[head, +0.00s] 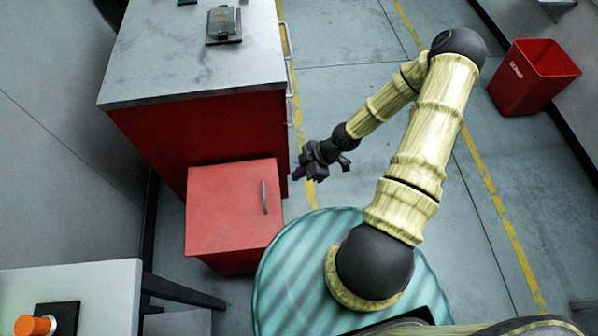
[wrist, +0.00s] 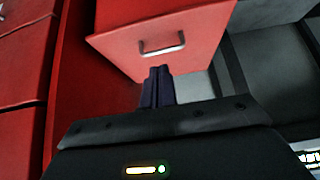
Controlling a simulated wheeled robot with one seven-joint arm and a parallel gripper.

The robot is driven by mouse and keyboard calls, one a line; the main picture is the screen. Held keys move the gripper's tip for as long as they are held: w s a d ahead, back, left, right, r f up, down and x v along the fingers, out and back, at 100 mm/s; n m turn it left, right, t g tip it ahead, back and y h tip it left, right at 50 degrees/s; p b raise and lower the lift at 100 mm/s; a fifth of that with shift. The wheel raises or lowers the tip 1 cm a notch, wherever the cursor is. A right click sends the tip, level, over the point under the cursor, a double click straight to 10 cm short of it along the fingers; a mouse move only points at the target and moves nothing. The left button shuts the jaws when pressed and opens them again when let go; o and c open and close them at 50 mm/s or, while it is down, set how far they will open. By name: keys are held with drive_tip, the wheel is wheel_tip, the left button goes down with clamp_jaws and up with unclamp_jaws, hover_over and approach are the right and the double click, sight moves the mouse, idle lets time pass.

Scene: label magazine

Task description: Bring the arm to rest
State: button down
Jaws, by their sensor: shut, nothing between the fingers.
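My gripper (head: 299,172) is at the end of my bent arm, to the right of a red cabinet, in the head view. In the wrist view my gripper's dark fingers (wrist: 157,86) are together with nothing between them. They point toward a red box-shaped unit with a metal handle (wrist: 161,48). In the head view this low red unit (head: 226,205) stands beside the cabinet, and my gripper is to its right, apart from it as far as I can see.
A red cabinet with a grey top (head: 190,60) holds a dark device (head: 223,25). A red bin (head: 532,77) stands at the far right. A white table (head: 105,290) with an orange knob (head: 32,325) is at lower left. Grey floor with yellow lines lies open around my arm.

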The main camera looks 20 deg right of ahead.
idle(0.4)
drive_tip(key=d+r+m+h+p, duration=0.2)
drive_tip(key=d+r+m+h, duration=0.1)
drive_tip(key=r, duration=0.5)
drive_tip(key=d+r+m+h+p, duration=0.3)
drive_tip(key=r+m, duration=0.1)
drive_tip(key=r, duration=0.4)
drive_tip(key=s+a+r+m+t+p, duration=0.1)
drive_tip(key=r+m, duration=0.3)
drive_tip(key=r, duration=0.6)
drive_tip(key=s+a+r+m+h+p, duration=0.1)
drive_tip(key=s+a+r+m+p, duration=0.1)
drive_tip(key=r, duration=0.8)
drive_tip(key=s+m+p, duration=0.1)
drive_tip(key=s+m, duration=0.1)
drive_tip(key=m, duration=0.1)
drive_tip(key=shift+s+a+r+t, duration=0.2)
drive_tip(key=shift+r+t, duration=0.1)
drive_tip(key=shift+t, duration=0.1)
